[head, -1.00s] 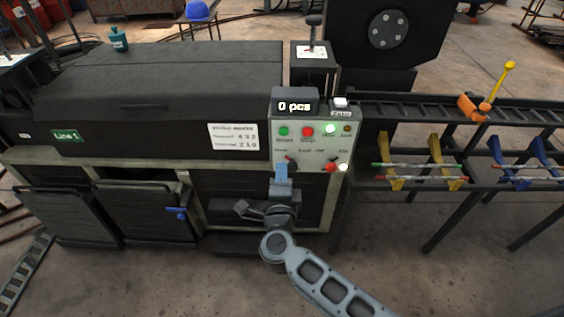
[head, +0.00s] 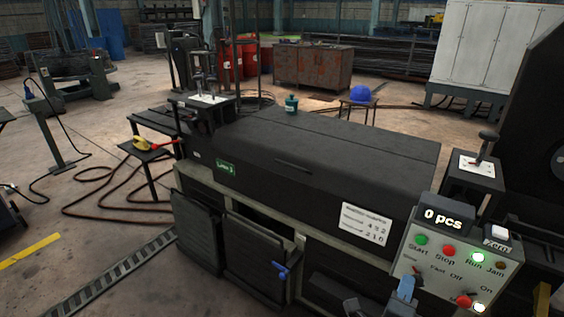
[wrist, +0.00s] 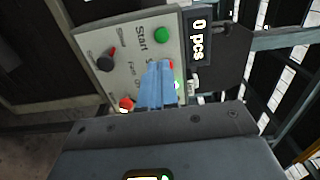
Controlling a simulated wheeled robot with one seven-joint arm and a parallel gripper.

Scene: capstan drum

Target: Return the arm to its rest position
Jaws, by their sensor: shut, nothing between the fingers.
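My arm's end shows at the bottom right of the head view, where my gripper (head: 405,290) has its blue fingers in front of the lower left of the control panel (head: 440,255). In the wrist view my gripper (wrist: 157,82) is shut, with nothing between its blue fingers. The panel (wrist: 130,45) fills the upper middle there, with a green Start button, a dark knob and a red knob in sight. The fingers cover part of the panel, and I cannot tell whether they touch it. The counter display (head: 443,219) reads 0 pcs, and the Run lamp (head: 478,258) glows green.
The long black machine (head: 310,160) stands left of the panel, its lower door (head: 255,258) ajar with a blue handle. Hoses (head: 100,185) lie on the floor at left, where there is open room.

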